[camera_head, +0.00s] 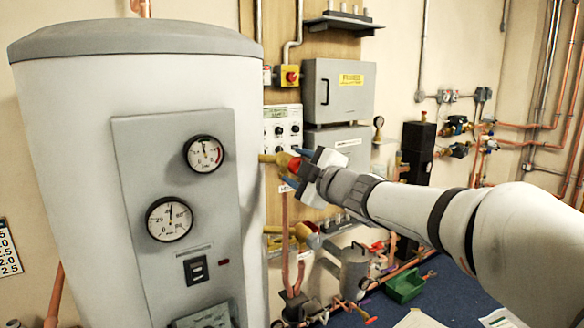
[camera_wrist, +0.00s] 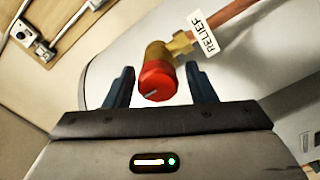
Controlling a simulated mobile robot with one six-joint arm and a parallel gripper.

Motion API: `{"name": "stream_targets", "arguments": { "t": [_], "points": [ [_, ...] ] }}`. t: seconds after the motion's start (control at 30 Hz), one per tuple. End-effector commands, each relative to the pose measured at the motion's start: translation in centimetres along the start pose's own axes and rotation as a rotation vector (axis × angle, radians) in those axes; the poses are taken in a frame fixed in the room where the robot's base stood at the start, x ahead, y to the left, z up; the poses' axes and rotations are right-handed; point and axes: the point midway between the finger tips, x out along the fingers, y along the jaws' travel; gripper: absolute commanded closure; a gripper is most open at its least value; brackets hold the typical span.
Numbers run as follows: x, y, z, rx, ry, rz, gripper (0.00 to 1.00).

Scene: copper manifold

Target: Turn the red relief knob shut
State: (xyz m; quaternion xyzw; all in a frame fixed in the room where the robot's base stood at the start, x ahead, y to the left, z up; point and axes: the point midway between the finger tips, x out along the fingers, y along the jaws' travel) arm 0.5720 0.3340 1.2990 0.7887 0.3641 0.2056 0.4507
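The red relief knob (camera_wrist: 157,82) sits on the end of a brass valve (camera_wrist: 160,54), with a white RELIEF tag (camera_wrist: 204,32) on the pipe behind it. A pale slot line shows on the knob's face. My gripper (camera_wrist: 160,87) is open, with one dark blue finger on each side of the knob and a visible gap to both. In the head view the red knob (camera_head: 294,165) shows at the right side of the white tank (camera_head: 190,90), and my gripper (camera_head: 290,168) reaches it from the right.
Two round gauges (camera_head: 204,154) sit on the tank's grey panel. Grey boxes (camera_head: 338,90) and a red button on a yellow box (camera_head: 289,77) hang on the board behind. Copper pipes (camera_head: 285,230) run below my gripper. A green tray (camera_head: 405,287) lies on the blue floor.

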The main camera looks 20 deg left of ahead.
Motion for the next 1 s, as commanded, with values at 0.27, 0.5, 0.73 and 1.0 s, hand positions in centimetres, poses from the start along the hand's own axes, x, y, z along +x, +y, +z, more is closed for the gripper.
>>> {"name": "stream_targets", "arguments": {
  "t": [0.27, 0.5, 0.73, 1.0],
  "points": [
    [0.0, 0.1, -0.1, 0.001, 0.002, 0.002, 0.44],
    [-2.4, 0.2, -0.1, 0.001, 0.001, 0.004, 0.44],
    [-6.2, 0.2, 0.0, -0.001, 0.000, 0.004, 0.44],
    [-7.8, 0.1, 0.0, 0.001, 0.000, 0.001, 0.44]
  ]
}}
